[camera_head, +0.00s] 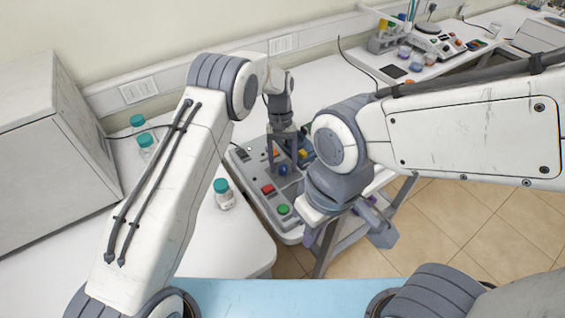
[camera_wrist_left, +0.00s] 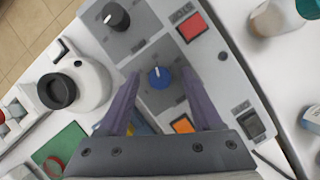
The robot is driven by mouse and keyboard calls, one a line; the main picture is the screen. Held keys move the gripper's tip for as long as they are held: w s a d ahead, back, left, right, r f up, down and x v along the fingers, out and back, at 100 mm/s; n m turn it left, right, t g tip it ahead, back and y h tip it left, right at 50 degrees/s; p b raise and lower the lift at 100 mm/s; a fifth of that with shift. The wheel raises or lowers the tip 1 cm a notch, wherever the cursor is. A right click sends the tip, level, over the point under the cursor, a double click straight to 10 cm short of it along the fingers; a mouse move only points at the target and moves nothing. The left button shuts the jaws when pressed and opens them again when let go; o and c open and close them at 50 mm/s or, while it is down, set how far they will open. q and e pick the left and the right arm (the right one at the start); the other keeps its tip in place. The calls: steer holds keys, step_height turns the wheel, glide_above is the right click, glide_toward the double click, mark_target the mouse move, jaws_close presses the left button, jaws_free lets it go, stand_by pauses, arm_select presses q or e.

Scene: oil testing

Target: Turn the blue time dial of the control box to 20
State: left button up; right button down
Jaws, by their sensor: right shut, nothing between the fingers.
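The grey control box (camera_head: 246,168) sits on the white table in the middle of the head view. Its blue dial (camera_head: 283,170) is near the left gripper's fingertips and shows clearly in the left wrist view (camera_wrist_left: 159,78), with a white pointer mark near its upper edge. The scale around it is too small to read. My left gripper (camera_head: 284,160) points down over the box. Its fingers are apart, on either side of the blue dial in the wrist view, with gaps visible on both sides. My right gripper (camera_head: 382,232) is shut and empty, to the right of the box.
A teal-capped bottle (camera_head: 223,194) stands left of the box. A white cabinet (camera_head: 50,150) is at far left.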

arm_select(q)
steer(key=shift+w+r, duration=0.2)
steer(key=shift+r, duration=0.15)
steer(key=b+v, duration=0.2)
steer(key=v, duration=0.7)
steer(key=shift+r, duration=0.35)
